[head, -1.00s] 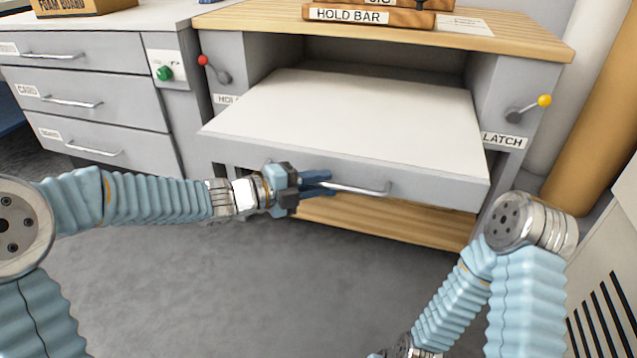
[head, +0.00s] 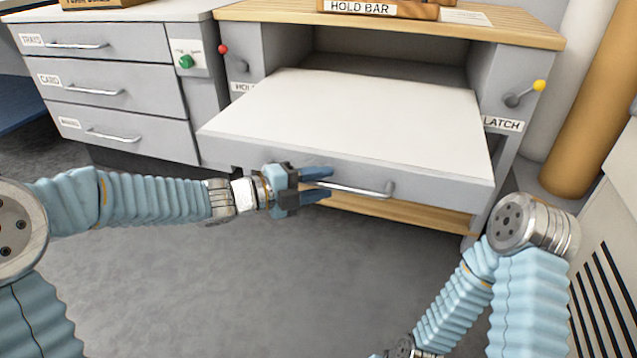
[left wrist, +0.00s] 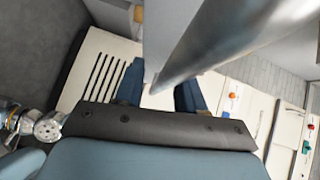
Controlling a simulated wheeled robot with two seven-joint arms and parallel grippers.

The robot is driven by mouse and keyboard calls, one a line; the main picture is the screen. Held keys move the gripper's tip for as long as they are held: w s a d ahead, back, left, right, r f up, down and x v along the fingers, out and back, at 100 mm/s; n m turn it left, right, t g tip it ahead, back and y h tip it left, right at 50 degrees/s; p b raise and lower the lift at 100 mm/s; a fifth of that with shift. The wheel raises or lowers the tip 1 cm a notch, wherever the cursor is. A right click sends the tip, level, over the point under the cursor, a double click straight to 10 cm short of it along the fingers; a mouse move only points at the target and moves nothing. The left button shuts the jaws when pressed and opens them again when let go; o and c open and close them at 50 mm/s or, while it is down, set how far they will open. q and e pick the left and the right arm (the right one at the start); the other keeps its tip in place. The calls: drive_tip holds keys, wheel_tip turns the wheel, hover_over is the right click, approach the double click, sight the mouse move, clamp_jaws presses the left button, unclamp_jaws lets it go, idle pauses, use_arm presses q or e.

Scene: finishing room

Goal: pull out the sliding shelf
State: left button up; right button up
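The sliding shelf (head: 360,120) is a white-topped grey board standing well out of the grey cabinet, with a silver bar handle (head: 365,190) on its front. My left gripper (head: 318,183) is at the left end of this handle, one finger above the bar and one below. The fingers stand apart with the bar between them, and they look open around it. In the left wrist view the bar (left wrist: 215,40) passes between the two spread fingers (left wrist: 160,88). My right arm shows at the lower right of the head view; its gripper is out of the picture.
A red-knobbed lever (head: 233,58) is left of the shelf opening and a yellow-knobbed lever (head: 525,93), labelled LATCH, right of it. A drawer unit (head: 100,90) stands at the left. A wooden lower shelf (head: 400,212) is underneath. The grey floor in front is clear.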

use_arm(q)
drive_tip(key=p+v, duration=0.2)
drive_tip(key=v, duration=1.1)
drive_tip(key=shift+a, duration=0.35)
drive_tip(key=shift+s, duration=0.15)
